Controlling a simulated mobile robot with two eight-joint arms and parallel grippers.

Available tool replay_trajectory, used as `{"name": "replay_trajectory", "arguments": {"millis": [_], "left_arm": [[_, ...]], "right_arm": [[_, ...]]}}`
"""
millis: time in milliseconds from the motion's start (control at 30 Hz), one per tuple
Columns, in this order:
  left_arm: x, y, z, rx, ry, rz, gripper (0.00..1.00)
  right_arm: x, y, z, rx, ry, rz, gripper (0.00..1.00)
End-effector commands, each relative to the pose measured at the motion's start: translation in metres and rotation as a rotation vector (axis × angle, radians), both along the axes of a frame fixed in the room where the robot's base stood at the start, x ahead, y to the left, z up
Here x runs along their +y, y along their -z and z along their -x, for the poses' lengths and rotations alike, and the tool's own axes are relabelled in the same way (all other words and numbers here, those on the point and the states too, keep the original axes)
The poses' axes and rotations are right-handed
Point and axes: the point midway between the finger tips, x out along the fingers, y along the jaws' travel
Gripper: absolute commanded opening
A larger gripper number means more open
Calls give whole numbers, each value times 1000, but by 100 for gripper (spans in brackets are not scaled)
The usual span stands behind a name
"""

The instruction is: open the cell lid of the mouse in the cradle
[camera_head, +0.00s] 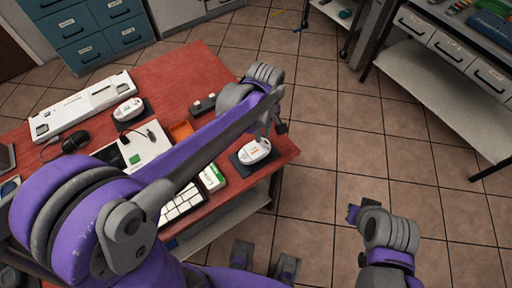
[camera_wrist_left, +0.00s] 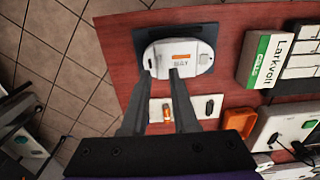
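A white mouse (camera_head: 255,151) with an orange-and-dark label lies in a dark square cradle (camera_head: 240,168) at the table's right corner. The left wrist view shows this mouse (camera_wrist_left: 187,60) closer, over the cradle (camera_wrist_left: 148,34), label side up. A small grey patch marks its right end. I cannot make out the lid's edges. My left gripper (camera_head: 267,135) is above the mouse; its two fingertips (camera_wrist_left: 160,74) are apart with nothing between them, over the mouse's near edge. My right gripper (camera_head: 354,213) is over the floor, far from the table; its fingers are unclear.
A green-and-white box (camera_wrist_left: 267,60) and an orange tray (camera_wrist_left: 233,122) are near the cradle. Floor lies beyond the table's edge.

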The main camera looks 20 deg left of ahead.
Motion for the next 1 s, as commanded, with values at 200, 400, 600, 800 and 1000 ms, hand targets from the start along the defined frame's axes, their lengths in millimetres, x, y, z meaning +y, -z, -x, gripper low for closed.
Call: {"name": "replay_trajectory", "arguments": {"millis": [200,400,600,800,1000], "left_arm": [[0,2,0,0,0,0,28],[0,11,1,1,0,0,28],[0,21,0,1,0,0,28],[0,31,0,1,0,0,28],[0,35,0,0,0,0,28]], "right_arm": [[0,1,0,1,0,0,0],[0,9,2,4,0,0,0],[0,17,4,7,0,0,0],[0,24,5,10,0,0,0],[0,27,6,11,0,0,0]]}}
